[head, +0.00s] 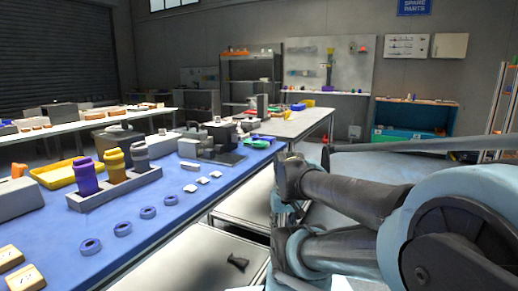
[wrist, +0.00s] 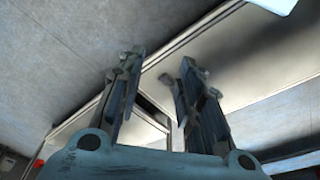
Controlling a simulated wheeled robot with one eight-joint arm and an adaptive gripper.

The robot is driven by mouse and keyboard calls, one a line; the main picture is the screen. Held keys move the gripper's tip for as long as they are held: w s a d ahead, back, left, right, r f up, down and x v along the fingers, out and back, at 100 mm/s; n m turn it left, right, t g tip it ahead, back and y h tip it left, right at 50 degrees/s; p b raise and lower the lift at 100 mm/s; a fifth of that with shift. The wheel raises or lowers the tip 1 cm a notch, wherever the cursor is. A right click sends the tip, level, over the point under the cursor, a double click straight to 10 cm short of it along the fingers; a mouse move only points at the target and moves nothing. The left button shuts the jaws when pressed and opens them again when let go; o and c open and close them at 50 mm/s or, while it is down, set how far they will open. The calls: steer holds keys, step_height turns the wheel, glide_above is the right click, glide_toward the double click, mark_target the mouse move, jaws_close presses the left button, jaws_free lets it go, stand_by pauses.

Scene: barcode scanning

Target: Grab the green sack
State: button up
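A small green item (head: 257,143), probably the green sack, lies at the far right end of the long blue-topped table (head: 190,225) in the head view. It is too small there to make out its shape well. My gripper (wrist: 160,62) shows in the wrist view with its two fingers apart and nothing between them. The wrist view shows metal shelf surfaces and grey floor beyond the fingers, and no green sack. In the head view my arm fills the lower right, and my gripper cannot be made out.
A dark object (head: 238,261) lies on a lower metal shelf. Shelving stands at the back.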

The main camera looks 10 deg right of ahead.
steer(key=o, duration=0.4)
steer(key=shift+s+r, duration=0.15)
steer(key=shift+s, duration=0.05)
steer(key=o, duration=0.4)
steer(key=shift+w+a+r+n, duration=0.1)
steer(key=shift+w+r+n, duration=0.1)
steer(key=shift+r, duration=0.45)
steer(key=shift+w+a+r+n, duration=0.1)
steer(key=shift+w+r, duration=0.05)
steer(key=shift+r, duration=0.45)
steer(key=shift+o, duration=0.2)
steer(key=w+d+r+n+y, duration=0.1)
steer(key=w+d+r+n, duration=0.15)
steer(key=w+r, duration=0.9)
steer(key=w+d+r+n+y, duration=0.2)
steer(key=w+r+n, duration=0.2)
steer(key=w+r, duration=0.75)
steer(key=w+d+r+n+y, duration=0.15)
steer(key=w+r+n, duration=0.4)
steer(key=w, duration=0.95)
steer(key=m, duration=0.2)
glide_above(263, 142)
steer(key=s+d, duration=0.2)
steer(key=shift+h, duration=0.45)
steer(key=f, duration=0.8)
steer(key=shift+w+d+f, duration=0.15)
steer(key=shift+w+f, duration=0.1)
steer(key=shift+f, duration=0.05)
steer(key=shift+a+x, duration=0.2)
steer(key=shift+x, duration=2.5)
